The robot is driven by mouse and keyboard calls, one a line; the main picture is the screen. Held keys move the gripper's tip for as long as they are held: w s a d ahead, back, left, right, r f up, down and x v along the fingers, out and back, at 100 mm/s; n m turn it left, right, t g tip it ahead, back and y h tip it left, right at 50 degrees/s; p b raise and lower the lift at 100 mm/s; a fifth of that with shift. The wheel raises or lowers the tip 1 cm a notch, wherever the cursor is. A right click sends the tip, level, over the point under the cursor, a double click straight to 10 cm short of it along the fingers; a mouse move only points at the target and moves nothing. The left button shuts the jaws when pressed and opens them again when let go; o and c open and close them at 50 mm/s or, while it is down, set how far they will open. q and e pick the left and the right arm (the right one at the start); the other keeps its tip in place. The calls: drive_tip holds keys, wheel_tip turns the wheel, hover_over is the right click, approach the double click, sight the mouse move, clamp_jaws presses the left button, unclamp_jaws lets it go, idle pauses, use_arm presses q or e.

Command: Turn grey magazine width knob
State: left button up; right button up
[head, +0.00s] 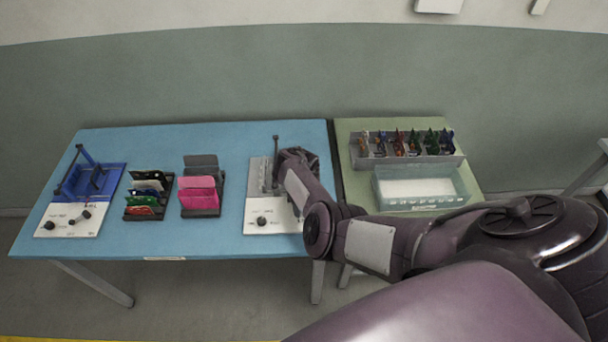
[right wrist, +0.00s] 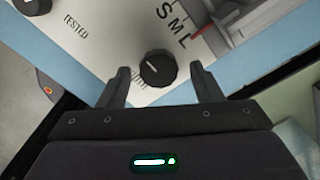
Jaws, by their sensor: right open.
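The grey magazine (head: 258,176) stands on a white panel (head: 258,228) at the right end of the blue table. In the right wrist view, the black width knob (right wrist: 157,68) has a white pointer line and sits beside the letters S, M and L. My right gripper (right wrist: 160,76) is open, with one finger on each side of this knob and visible gaps between. Whether the fingertips are down at knob height I cannot tell. In the head view my right arm hides the knob. My left gripper is out of view.
A second black knob (right wrist: 33,5) lies near the word TESTED. A blue magazine (head: 90,180) stands at the far left. Racks with coloured cards (head: 148,194) and pink cards (head: 199,192) stand between. A clear bin (head: 422,205) and a grey organiser (head: 436,159) are on the green table.

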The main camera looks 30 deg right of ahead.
wheel_tip(320, 180, up, 8)
drive_tip(key=shift+f+p, duration=0.1)
drive_tip(key=shift+p, duration=0.55)
